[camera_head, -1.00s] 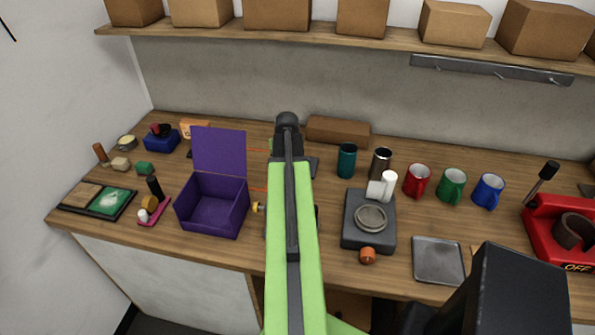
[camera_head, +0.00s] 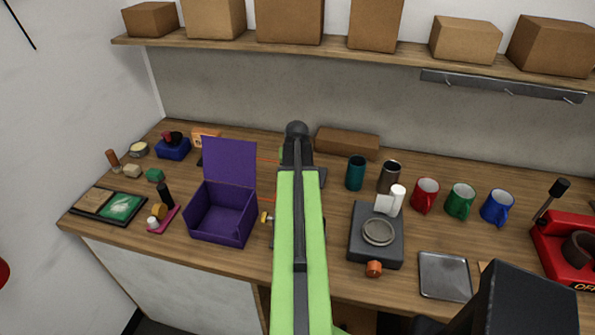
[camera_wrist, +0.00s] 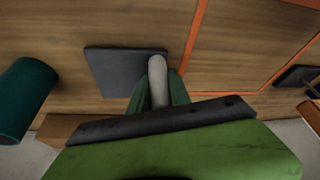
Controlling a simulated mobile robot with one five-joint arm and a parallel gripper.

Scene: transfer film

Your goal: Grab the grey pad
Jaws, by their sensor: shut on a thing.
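In the wrist view, my gripper (camera_wrist: 160,76) is shut, with its green fingers on either side of a light grey, round-ended piece (camera_wrist: 158,83). This appears to be the grey pad, seen narrow side on; its lower part is hidden between the fingers. A flat dark grey square mat (camera_wrist: 112,68) lies on the wood just left of and behind it. In the head view my arm covers the fingers and the held piece; only a corner of the dark mat (camera_head: 321,178) shows at the arm's right.
An open purple box (camera_head: 222,222) stands left of my arm. A teal tumbler (camera_head: 356,173), a steel tumbler (camera_head: 388,177), a grey device (camera_head: 376,246) and several mugs stand to the right. A cardboard box (camera_head: 347,142) lies behind. Orange lines (camera_wrist: 196,43) mark the worktop.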

